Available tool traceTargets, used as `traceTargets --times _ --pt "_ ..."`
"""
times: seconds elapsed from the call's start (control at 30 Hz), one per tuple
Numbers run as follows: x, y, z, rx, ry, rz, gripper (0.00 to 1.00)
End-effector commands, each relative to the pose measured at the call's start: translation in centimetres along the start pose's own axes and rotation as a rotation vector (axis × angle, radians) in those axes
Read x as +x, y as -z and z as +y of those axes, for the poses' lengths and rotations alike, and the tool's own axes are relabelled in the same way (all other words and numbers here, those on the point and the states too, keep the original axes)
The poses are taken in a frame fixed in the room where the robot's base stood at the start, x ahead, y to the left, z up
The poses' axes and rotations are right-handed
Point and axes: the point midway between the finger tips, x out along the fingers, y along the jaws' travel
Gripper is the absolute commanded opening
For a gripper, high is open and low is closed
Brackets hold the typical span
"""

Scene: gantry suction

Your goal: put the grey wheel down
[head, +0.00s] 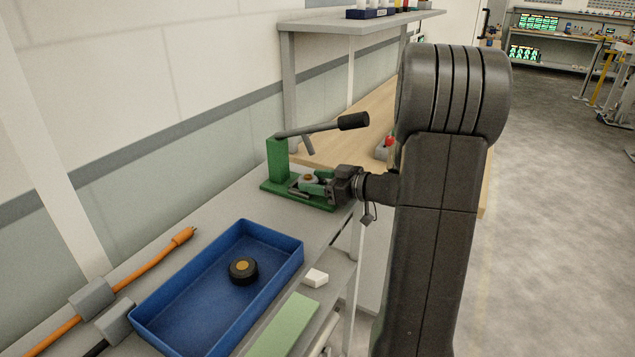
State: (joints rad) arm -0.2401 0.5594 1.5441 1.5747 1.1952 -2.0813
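A small grey wheel (309,178) with a brownish centre shows at the base of the green lever press (278,160). My gripper (314,186) reaches in from the right, low over the press base, with its fingertips at the wheel. The fingers and the wheel are small and overlap here. I cannot tell whether the fingers are closed on it or whether it touches the base. A black wheel with a tan hub (243,270) lies in the blue tray (290,257), apart from my gripper.
The press's lever (315,128) with its black grip slants above my gripper. A white block (316,277) and a green mat (283,326) lie right of the tray. An orange cable (150,262) runs along the left. A wooden bench (372,120) and a shelf (335,20) stand behind.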

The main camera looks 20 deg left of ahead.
Motion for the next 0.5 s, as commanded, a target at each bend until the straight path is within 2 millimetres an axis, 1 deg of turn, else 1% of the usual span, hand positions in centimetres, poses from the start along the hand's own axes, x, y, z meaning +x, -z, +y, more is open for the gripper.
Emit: traceTargets --times 0.03,0.3,0.5 --pt "0.1 -1.6 -0.6 0.011 0.014 -0.027 0.68" --pt "0.1 -1.5 -0.7 0.010 0.016 -0.026 0.68" --pt "-0.1 -0.6 -0.7 0.012 0.018 -0.026 0.68"
